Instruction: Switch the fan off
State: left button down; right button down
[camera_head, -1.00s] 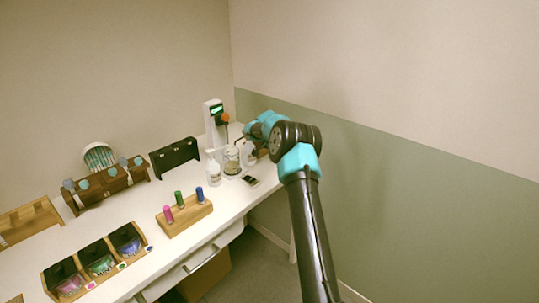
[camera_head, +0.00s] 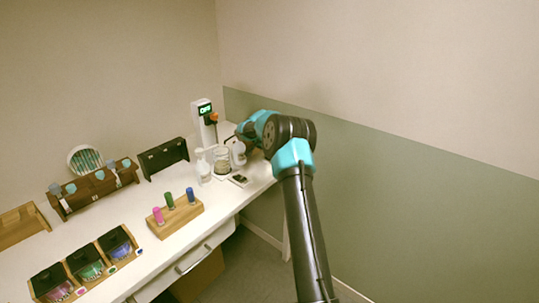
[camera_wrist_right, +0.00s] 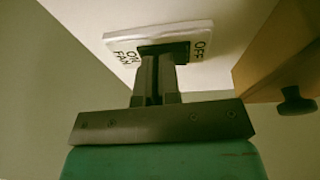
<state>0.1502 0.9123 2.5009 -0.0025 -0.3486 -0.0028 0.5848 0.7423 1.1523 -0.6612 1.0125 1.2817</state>
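In the right wrist view a white switch plate (camera_wrist_right: 122,42) lies on a pale surface, lettered ON FAN on the left and OFF on the right. A dark rocker (camera_wrist_right: 178,50) is in its middle. My right gripper (camera_wrist_right: 160,62) is shut, its two fingers together, with tips at or very near the rocker. Contact cannot be told. A round white-rimmed thing with teal ribs (camera_head: 86,159), perhaps the fan, stands at the back. My left gripper is out of view.
A white stand with a green display (camera_head: 204,110), a pump bottle (camera_head: 203,168) and a glass jar (camera_head: 222,160) are near my right gripper. A wooden block (camera_head: 178,212) holds three coloured bottles. A wooden piece with a dark knob (camera_wrist_right: 295,102) is close right of the fingers.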

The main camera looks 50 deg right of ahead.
jog(key=shift+s+d+r, duration=0.15)
jog(key=w+v, duration=0.1)
jog(key=v, duration=1.2)
jog(key=shift+d+r, duration=0.3)
jog(key=shift+r, duration=0.1)
